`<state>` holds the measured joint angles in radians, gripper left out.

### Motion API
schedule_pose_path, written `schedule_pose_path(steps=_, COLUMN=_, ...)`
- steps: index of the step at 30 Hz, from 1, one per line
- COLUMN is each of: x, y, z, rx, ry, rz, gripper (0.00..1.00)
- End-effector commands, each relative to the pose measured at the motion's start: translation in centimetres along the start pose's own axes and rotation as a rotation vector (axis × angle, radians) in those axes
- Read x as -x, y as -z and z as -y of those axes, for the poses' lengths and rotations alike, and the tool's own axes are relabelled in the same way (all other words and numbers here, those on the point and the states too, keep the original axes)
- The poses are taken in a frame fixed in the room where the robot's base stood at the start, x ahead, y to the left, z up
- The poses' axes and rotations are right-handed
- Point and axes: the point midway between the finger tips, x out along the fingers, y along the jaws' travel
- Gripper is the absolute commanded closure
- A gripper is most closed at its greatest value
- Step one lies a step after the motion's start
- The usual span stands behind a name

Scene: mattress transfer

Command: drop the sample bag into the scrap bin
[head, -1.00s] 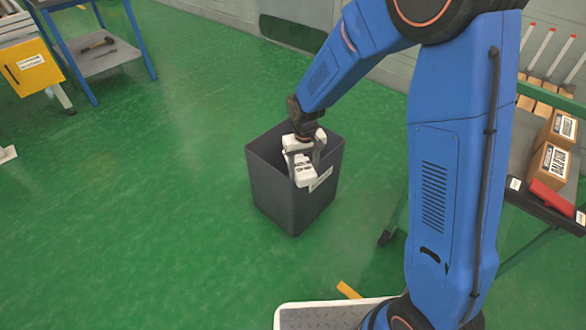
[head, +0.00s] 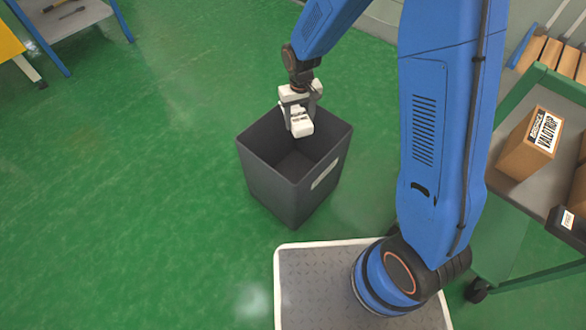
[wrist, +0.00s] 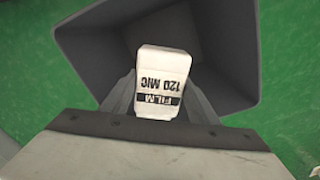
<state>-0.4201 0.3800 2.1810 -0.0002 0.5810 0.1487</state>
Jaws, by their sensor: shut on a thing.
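The sample bag (wrist: 160,82) is a small white packet with a black label reading "FILM 120 MIC" in the wrist view. My gripper (head: 300,122) is shut on it and holds it over the opening of the scrap bin. The bag also shows as a white block in the head view (head: 301,124). The scrap bin (head: 270,185) is a dark grey, open-topped square bin with a pale label on its right side. It stands upright on the green floor, and its visible inside looks empty. In the wrist view the bin's walls (wrist: 95,45) surround the bag.
A cart with a green frame (head: 510,125) stands at the right and carries cardboard boxes (head: 531,143). A blue-legged table (head: 75,20) with tools is at the upper left. The green floor left of the bin is clear.

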Motion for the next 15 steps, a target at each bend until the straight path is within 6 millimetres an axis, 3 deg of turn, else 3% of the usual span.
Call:
schedule_pose_path(steps=6, x=-2.2, y=0.0, z=0.0, rx=0.000, ry=0.000, rz=0.002, gripper=0.71)
schedule_pose_path(steps=15, x=-3.2, y=0.0, z=0.0, rx=0.000, ry=0.000, rz=0.000, gripper=0.71)
